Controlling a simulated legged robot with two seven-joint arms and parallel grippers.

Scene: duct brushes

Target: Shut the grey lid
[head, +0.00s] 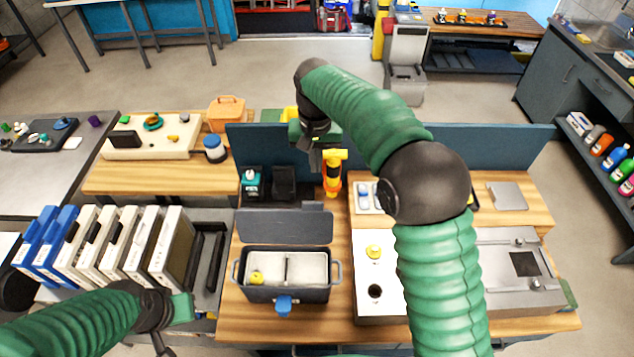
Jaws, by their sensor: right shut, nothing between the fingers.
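The grey lid (285,226) stands raised at the back of a dark grey bin (287,295) on the wooden bench. The bin is open, and its light interior with a divider shows. A yellow piece (257,278) lies in its left compartment. A blue tab (284,305) sticks out at the bin's front. My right gripper (316,160) is shut and empty, beyond the lid and above it in the picture, apart from it. My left gripper (172,340) is low at left, left of the bin; its fingers are partly cut off by the frame edge.
An orange and yellow tool (333,172) stands behind the lid near my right gripper. A teal-labelled bottle (251,183) stands behind left. A rack of blue and white panels (105,245) is left of the bin. A white board (378,290) sits right. A blue partition (480,147) runs behind.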

